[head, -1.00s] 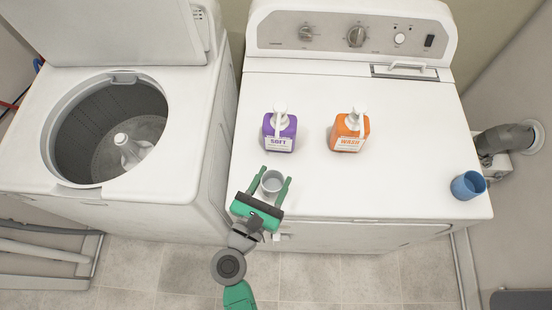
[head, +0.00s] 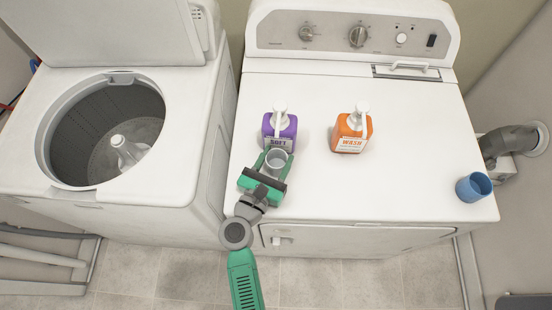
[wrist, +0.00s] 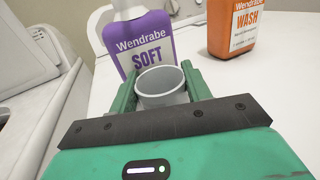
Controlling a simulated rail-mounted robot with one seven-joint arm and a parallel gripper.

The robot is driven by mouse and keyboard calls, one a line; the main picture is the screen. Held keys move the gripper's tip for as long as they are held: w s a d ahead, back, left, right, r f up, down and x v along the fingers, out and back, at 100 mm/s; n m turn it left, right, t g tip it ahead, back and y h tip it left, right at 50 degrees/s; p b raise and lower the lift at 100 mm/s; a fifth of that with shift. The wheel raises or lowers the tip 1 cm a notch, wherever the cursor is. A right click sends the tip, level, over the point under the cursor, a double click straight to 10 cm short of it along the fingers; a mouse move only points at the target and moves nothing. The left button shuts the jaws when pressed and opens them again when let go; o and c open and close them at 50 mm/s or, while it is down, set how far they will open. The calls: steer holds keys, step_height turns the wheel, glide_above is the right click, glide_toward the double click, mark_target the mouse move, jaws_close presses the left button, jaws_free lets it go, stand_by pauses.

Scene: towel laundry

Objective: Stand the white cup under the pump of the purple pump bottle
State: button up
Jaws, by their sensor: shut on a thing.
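The white cup (head: 277,158) is upright between the fingers of my green gripper (head: 275,163), which is shut on it. The cup also shows in the wrist view (wrist: 162,88), with its open mouth facing up. The purple pump bottle (head: 280,127), labelled SOFT, stands on the dryer top just beyond the cup. Its white pump points toward the cup's side in the head view. In the wrist view the purple bottle (wrist: 146,42) is right behind the cup, and its pump nozzle is cut off at the top. I cannot tell whether cup and bottle touch.
An orange pump bottle (head: 351,130) labelled WASH stands to the right on the white dryer top (head: 400,175). A blue cup (head: 473,186) is near the right front corner. The open washer (head: 195,130) is on the left. The dryer top between the orange bottle and blue cup is clear.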

steer(key=shift+f, duration=0.2)
steer(key=o, duration=0.7)
steer(key=shift+c, duration=0.2)
steer(key=shift+r, duration=0.1)
steer(key=shift+s+r, duration=0.2)
steer(key=p+v, duration=0.1)
steer(key=v, duration=1.1)
steer(key=shift+w, duration=0.1)
